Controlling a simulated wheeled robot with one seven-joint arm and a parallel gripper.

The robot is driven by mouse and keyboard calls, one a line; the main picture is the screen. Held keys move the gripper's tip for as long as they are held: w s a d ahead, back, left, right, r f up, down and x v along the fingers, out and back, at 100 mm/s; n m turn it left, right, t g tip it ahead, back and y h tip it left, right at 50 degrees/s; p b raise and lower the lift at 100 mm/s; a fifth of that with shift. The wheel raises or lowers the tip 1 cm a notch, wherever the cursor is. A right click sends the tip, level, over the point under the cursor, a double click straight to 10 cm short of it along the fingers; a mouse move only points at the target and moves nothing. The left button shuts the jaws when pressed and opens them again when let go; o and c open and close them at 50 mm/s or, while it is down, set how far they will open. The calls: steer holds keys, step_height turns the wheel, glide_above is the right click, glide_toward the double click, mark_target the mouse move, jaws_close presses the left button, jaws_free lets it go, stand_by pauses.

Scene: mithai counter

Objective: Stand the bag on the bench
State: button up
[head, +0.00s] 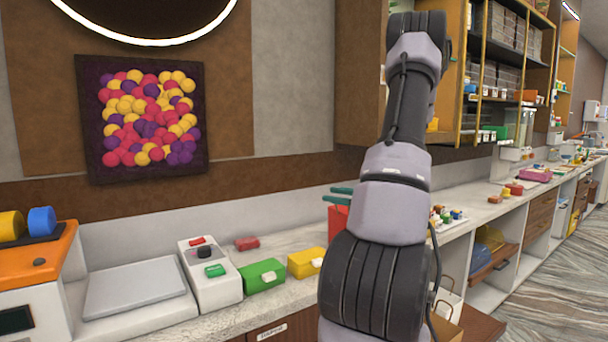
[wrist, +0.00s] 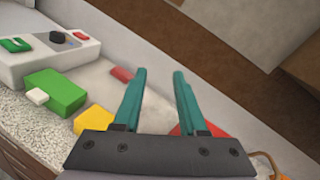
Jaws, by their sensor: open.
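My gripper (head: 329,194) shows as two teal fingers left of my arm in the head view, above the counter. In the wrist view my gripper (wrist: 160,72) is open, with nothing between its fingertips. A pale thing with a thin dark handle (head: 451,298), perhaps the bag, shows low behind my arm in the head view. It is partly hidden, and I cannot tell whether it stands upright. It is apart from the gripper. The bench (head: 293,293) is the long pale speckled counter along the wall.
A red thing (head: 338,222) is just below the fingers, partly hidden. Green (head: 262,276) and yellow (head: 306,263) boxes and a small red block (head: 247,243) lie on the bench. A scale (head: 135,288) stands at left. Small colourful pieces (head: 447,215) sit right of my arm.

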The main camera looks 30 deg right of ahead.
steer(key=s+a+r+n+g+y, duration=0.1)
steer(key=s+a+r+n+g, duration=0.3)
steer(key=a, duration=0.4)
steer(key=s+a+r+n+g+y, duration=0.1)
steer(key=a+n+g, duration=0.2)
steer(key=a+n, duration=0.35)
steer(key=s+a+r+n+g+y, duration=0.1)
steer(key=s+a+r+n+g, duration=0.25)
steer(key=a, duration=0.65)
steer(key=s+a+r+n+t+h, duration=0.1)
steer(key=s+a+r+n+h, duration=0.1)
steer(key=s+r+n+h, duration=0.5)
steer(key=s+n, duration=0.1)
steer(key=s, duration=0.2)
steer(key=shift+a+r+n+t, duration=0.2)
steer(key=shift+n+t, duration=0.15)
steer(key=shift+n, duration=0.05)
steer(key=shift+d, duration=0.1)
